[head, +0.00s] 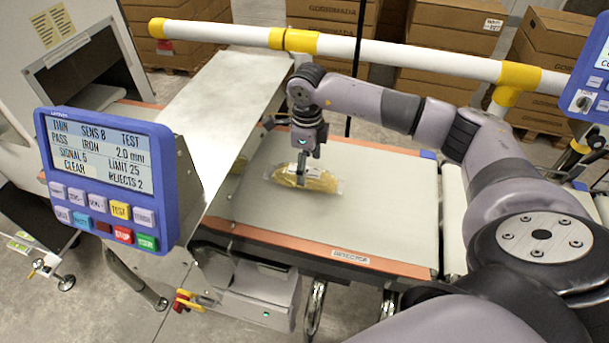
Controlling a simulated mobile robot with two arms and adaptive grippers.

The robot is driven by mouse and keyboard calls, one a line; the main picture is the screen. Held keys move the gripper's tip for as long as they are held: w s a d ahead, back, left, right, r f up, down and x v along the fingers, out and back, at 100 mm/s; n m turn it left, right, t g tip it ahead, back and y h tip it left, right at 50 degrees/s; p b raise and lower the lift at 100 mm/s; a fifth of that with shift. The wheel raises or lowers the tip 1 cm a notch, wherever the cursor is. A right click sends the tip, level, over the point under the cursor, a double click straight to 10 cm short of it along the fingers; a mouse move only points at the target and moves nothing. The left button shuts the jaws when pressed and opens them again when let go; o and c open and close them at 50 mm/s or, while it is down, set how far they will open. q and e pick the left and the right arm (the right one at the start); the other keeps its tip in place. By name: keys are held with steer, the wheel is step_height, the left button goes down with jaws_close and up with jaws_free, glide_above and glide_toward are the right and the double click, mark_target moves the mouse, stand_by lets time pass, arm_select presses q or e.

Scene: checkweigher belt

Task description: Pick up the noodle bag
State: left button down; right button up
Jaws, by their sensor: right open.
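The noodle bag (318,180) is a clear bag with yellowish contents. It lies flat on the light belt (350,225) in the head view. My right gripper (300,178) points down over the left-middle part of the bag. Its fingers are open and reach down to the bag, partly covering it. I cannot tell whether the fingertips touch the bag. My left gripper does not show in this view.
A blue control panel (112,178) stands at the left front. A white and yellow rail (400,55) runs across behind the belt, with stacked cartons (440,75) beyond. A metal cover (190,95) lies left of the belt. The front of the belt is clear.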

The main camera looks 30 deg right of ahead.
steer(key=shift+f+p, duration=0.3)
steer(key=shift+f, duration=0.05)
steer(key=f, duration=0.1)
steer(key=f+p, duration=0.1)
steer(key=f, duration=0.1)
steer(key=shift+w+a+f, duration=0.15)
steer(key=shift+w+f, duration=0.15)
steer(key=shift+f, duration=0.45)
steer(key=c, duration=0.7)
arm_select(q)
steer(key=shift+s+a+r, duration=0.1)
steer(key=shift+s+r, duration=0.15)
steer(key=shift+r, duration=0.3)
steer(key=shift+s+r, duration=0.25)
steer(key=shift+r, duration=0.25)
arm_select(e)
steer(key=shift+r, duration=0.1)
steer(key=c, duration=0.9)
